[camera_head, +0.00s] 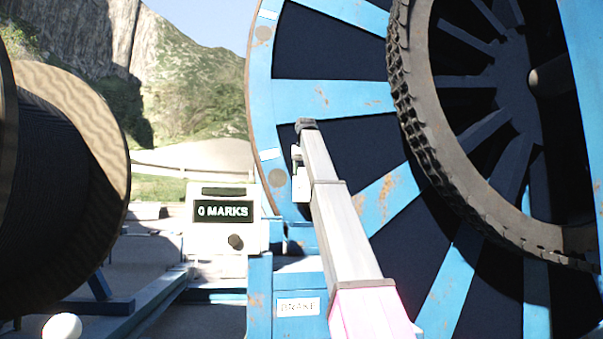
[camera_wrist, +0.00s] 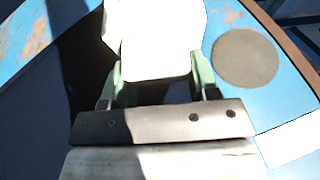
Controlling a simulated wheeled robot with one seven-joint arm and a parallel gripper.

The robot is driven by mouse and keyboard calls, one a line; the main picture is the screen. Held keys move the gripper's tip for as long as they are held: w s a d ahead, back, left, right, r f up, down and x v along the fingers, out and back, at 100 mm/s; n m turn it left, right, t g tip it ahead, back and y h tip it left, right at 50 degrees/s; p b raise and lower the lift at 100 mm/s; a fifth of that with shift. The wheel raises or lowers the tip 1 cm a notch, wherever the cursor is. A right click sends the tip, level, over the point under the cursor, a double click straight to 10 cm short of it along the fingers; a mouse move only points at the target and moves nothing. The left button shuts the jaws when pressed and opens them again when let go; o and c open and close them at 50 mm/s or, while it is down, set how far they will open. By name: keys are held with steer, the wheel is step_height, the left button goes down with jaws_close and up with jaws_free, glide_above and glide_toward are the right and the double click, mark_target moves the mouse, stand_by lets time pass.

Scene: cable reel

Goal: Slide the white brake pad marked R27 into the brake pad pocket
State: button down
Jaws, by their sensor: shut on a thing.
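In the wrist view my gripper (camera_wrist: 160,72) has its two green fingers shut on a white block (camera_wrist: 155,35), apparently the brake pad. It is overexposed, and no R27 mark can be read. In the head view my gripper (camera_head: 296,155) is small at the far end of my arm, with a pale piece (camera_head: 302,187) below it, in front of the big blue reel's rim. A blue housing labelled BRAKE (camera_head: 285,325) stands lower, left of my arm. The pocket opening cannot be made out in either view.
The blue spoked reel (camera_head: 320,98) fills the right, with a dark toothed ring (camera_head: 425,130). A box reading "0 MARKS" (camera_head: 223,245) stands left of the BRAKE housing. A wooden cable drum (camera_head: 112,150) is at far left, a white ball (camera_head: 62,326) below it.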

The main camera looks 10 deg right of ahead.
mark_target(303, 186)
steer(key=shift+f, duration=8.65)
steer(key=shift+c, duration=1.4)
jaws_free()
